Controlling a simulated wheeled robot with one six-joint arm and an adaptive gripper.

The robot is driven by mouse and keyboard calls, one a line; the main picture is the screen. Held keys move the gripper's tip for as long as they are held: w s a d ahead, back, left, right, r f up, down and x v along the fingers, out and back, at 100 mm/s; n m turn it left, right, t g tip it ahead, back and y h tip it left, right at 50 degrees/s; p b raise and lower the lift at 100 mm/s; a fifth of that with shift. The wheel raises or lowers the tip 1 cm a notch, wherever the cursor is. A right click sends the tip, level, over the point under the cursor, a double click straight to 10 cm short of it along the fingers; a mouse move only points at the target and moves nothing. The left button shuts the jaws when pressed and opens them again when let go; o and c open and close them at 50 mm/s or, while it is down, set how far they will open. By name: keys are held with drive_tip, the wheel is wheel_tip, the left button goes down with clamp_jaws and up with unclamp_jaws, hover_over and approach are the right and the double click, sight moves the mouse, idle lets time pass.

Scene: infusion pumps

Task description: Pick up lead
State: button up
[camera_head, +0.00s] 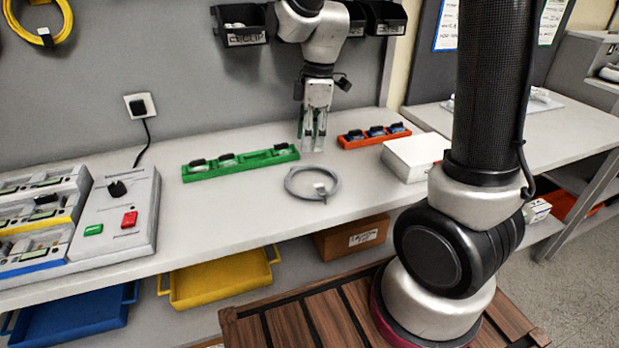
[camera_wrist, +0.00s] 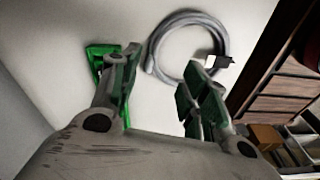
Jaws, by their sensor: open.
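The lead is a coiled grey cable (camera_head: 311,183) lying flat on the workbench (camera_head: 225,222), with a plug end at the coil's front right. In the wrist view the grey coil (camera_wrist: 158,50) lies beyond the fingertips, with its dark connector (camera_wrist: 222,62) close to the right finger. My gripper (camera_head: 313,143) points down above the bench, behind the coil in the head view. Its fingers are apart with nothing between them, and they also show in the wrist view (camera_wrist: 160,85).
A green holder (camera_head: 240,162) stands left of my gripper, and an orange holder (camera_head: 374,136) with dark items stands right. A white box (camera_head: 413,156) is further right. A panel with green and red buttons (camera_head: 118,215) is at left. Black bins (camera_head: 241,25) hang behind. The bench front is clear.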

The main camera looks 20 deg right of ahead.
sight(305, 166)
drive_tip(key=shift+w+a+n, duration=0.1)
drive_tip(key=shift+n, duration=1)
drive_tip(key=shift+f, duration=0.35)
drive_tip(key=f, duration=0.7)
drive_tip(key=shift+w+a, duration=0.25)
drive_tip(key=shift+a, duration=0.15)
clamp_jaws()
